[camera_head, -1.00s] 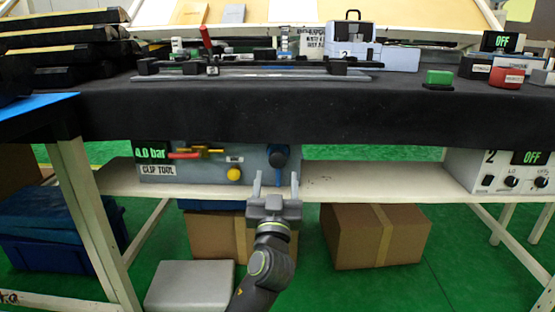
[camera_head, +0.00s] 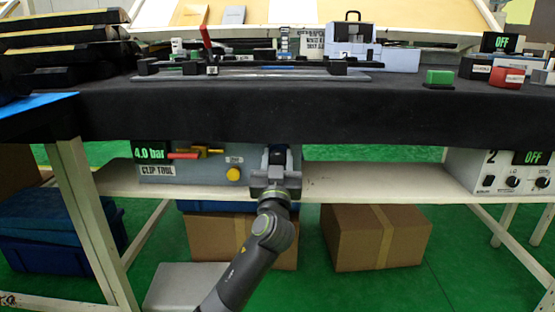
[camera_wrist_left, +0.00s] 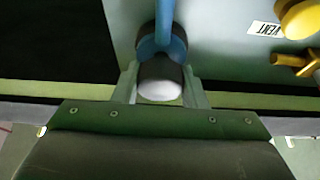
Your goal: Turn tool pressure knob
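The clip tool box (camera_head: 205,172) is a grey unit on the shelf under the table, with a green 4.0 bar readout (camera_head: 150,153). Its pressure knob hangs at the right of the box's front. In the left wrist view the knob (camera_wrist_left: 161,80) is a dark cylinder with a pale end, below a blue body (camera_wrist_left: 163,45). My left gripper (camera_head: 279,160) is at the knob, one finger on each side, with hardly any gap showing; it also shows in the left wrist view (camera_wrist_left: 161,85). The gripper hides most of the knob in the head view. My right gripper is not in view.
A yellow knob (camera_head: 233,174) and a yellow valve with a red handle (camera_head: 184,155) are left of my left gripper. The black table edge (camera_head: 380,125) overhangs above. The shelf (camera_head: 390,184) is clear to the right, up to a second control box (camera_head: 500,170).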

